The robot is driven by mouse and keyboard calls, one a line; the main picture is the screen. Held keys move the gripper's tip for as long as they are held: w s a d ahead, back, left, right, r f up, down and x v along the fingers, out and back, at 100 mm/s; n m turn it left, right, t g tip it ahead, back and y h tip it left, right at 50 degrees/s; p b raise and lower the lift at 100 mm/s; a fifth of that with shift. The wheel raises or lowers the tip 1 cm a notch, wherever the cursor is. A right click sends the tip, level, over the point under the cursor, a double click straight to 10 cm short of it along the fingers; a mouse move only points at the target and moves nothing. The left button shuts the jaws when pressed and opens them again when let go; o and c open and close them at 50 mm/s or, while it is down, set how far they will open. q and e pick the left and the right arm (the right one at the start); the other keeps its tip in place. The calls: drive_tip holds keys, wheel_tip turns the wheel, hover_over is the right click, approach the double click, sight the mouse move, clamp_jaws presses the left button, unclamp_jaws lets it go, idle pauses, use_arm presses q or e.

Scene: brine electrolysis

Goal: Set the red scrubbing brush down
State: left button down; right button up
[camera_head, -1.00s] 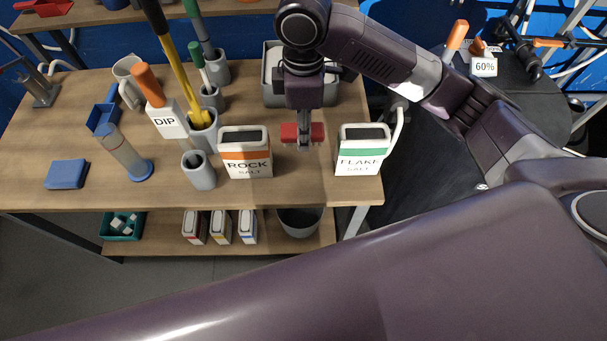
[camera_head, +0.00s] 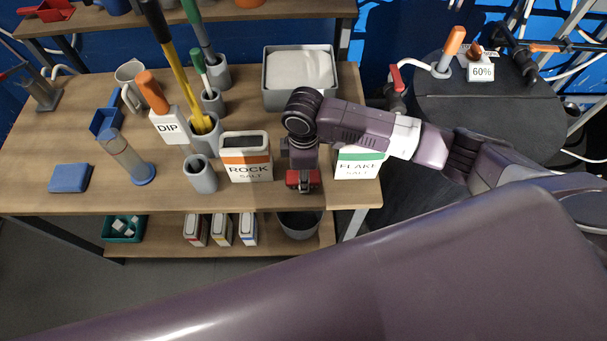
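The red scrubbing brush (camera_head: 293,180) is in my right gripper (camera_head: 303,184), near the front edge of the wooden table (camera_head: 110,190). It lies between the ROCK SALT box and the FLAKE SALT box. The gripper points down and looks shut on the brush, with red showing on both sides of the fingers. I cannot tell whether the brush touches the tabletop. My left gripper is not in view.
The ROCK SALT box (camera_head: 246,166) is close left of the brush, and the FLAKE SALT box (camera_head: 358,168) is close right, partly behind my arm. A grey tray (camera_head: 268,101) stands behind. Grey holders (camera_head: 200,175) stand left.

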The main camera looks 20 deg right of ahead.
drive_tip(key=shift+f, duration=0.15)
drive_tip(key=o, duration=1.1)
wheel_tip(320, 180, up, 12)
drive_tip(key=b, duration=0.2)
